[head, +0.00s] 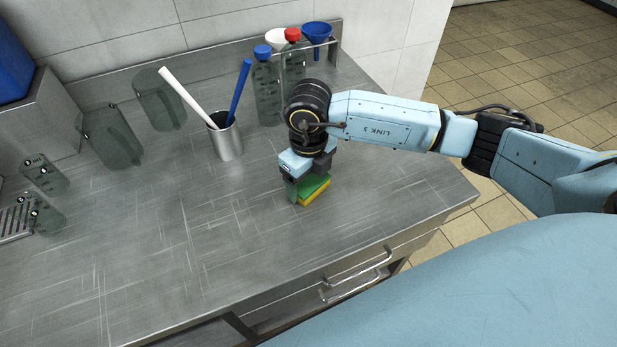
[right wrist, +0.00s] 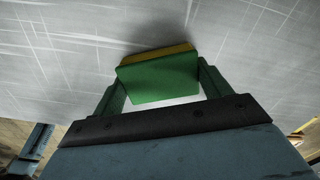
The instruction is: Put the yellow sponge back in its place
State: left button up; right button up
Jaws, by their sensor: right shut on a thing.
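The yellow sponge (head: 315,194) has a green layer on one face and a yellow layer on the other. In the head view it is at my right gripper (head: 304,190), low over the metal counter towards its right end. In the right wrist view the sponge (right wrist: 160,78) sits between the two green fingers of my right gripper (right wrist: 158,88), which is shut on it. The wrist view shows its green face towards the camera and its yellow layer beyond, close to the counter. I cannot tell whether it touches the counter. My left gripper is not in view.
A metal cup (head: 226,140) holds a white and a blue stick. Behind my right arm stand a blue-capped bottle (head: 266,90), a red-capped bottle (head: 293,62) and a blue funnel (head: 317,31). Clear beakers (head: 108,138) stand left. The counter's front middle (head: 190,250) is clear.

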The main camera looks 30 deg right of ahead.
aim_at(308, 180)
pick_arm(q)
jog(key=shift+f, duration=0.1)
pick_arm(e)
jog(key=shift+f, duration=0.1)
jog(key=o, duration=1)
jog(key=shift+c, duration=0.2)
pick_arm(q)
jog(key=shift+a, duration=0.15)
pick_arm(e)
jog(key=shift+r, duration=0.2)
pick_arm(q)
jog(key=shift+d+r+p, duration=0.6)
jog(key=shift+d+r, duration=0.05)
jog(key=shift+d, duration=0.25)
pick_arm(e)
notch_tip(308, 180, up, 12)
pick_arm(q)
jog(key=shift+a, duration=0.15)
